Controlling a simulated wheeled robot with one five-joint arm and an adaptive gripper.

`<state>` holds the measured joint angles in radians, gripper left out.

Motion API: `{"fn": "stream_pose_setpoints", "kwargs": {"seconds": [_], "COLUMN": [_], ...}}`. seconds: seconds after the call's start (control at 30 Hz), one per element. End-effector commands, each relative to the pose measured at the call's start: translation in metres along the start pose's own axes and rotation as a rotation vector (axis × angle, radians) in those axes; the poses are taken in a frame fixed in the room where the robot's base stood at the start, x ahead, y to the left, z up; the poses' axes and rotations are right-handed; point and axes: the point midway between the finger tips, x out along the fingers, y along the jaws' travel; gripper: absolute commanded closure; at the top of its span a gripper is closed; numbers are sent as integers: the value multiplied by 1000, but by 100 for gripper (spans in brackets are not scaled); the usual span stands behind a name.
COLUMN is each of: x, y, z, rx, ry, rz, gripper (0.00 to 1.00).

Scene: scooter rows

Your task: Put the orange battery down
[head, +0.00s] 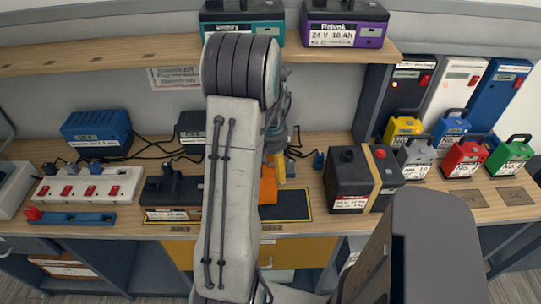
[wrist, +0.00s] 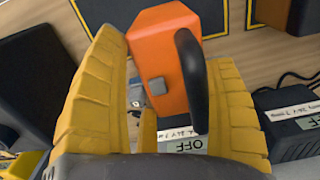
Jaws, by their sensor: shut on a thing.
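The orange battery (wrist: 160,50) with a black handle (wrist: 193,80) is between the two yellow ribbed fingers of my gripper (wrist: 165,68) in the wrist view. My gripper is shut on it. In the head view the battery (head: 268,186) shows as a small orange patch, mostly hidden behind my arm. It appears over the dark mat with a yellow border (head: 288,206) on the bench. Whether it touches the mat cannot be told.
A black box with a tan strip (head: 350,180) stands right of the mat, and a dark charger (head: 170,195) stands left. Yellow (head: 402,130), blue (head: 450,128), grey (head: 416,156), red (head: 464,158) and green (head: 511,154) batteries stand at the right. A shelf (head: 120,55) runs above.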

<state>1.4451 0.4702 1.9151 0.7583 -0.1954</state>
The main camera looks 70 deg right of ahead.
Motion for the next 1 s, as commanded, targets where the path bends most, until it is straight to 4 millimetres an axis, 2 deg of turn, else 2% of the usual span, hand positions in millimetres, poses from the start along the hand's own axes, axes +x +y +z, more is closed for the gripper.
{"fn": "stream_pose_setpoints", "kwargs": {"seconds": [0.6, 0.63, 0.83, 1.0], "x": [8, 9, 9, 9], "y": [0, 0, 0, 0], "z": [-1, 0, 0, 0], "rx": [0, 0, 0, 0], "ry": [6, 1, 1, 1], "rz": [1, 0, 0, 0], "gripper": [58, 18, 0, 0]}}
